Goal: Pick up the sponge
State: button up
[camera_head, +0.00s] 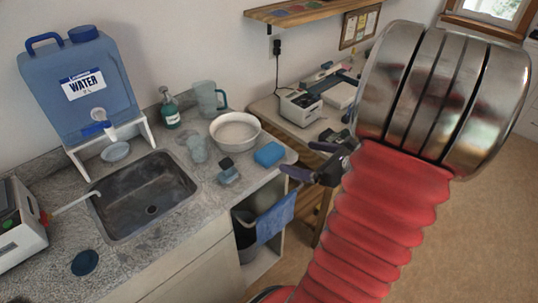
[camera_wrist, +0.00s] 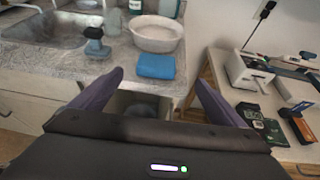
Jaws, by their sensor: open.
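The sponge (camera_head: 269,154) is a small blue block lying flat on the stone counter near its right front corner. In the wrist view the sponge (camera_wrist: 156,66) lies ahead of my gripper, a little above the line between the fingertips. My gripper (camera_head: 300,174) is off the counter's right end, to the right of the sponge and apart from it. In the wrist view my gripper (camera_wrist: 158,80) shows two dark purple fingers spread wide with nothing between them.
A white basin (camera_head: 235,133) stands just behind the sponge. A dark-handled brush (camera_head: 228,172) stands to its left. A sink (camera_head: 145,195) and a blue water container (camera_head: 80,85) are further left. A blue cloth (camera_head: 275,216) hangs below the counter edge. A workbench (camera_wrist: 212,85) is at the right.

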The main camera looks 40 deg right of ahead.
send_near(270, 150)
jog(key=shift+d+x, duration=0.2)
jog(key=shift+x, duration=2.25)
jog(key=shift+f, duration=0.2)
jog(key=shift+a+x, duration=0.15)
jog(key=shift+x, duration=1.1)
jog(key=shift+a+x, duration=0.1)
jog(key=shift+x, duration=1.2)
jog(key=shift+r, duration=0.1)
jog(key=c, duration=1.1)
jog(key=shift+r, duration=0.1)
jog(key=shift+r, duration=4.9)
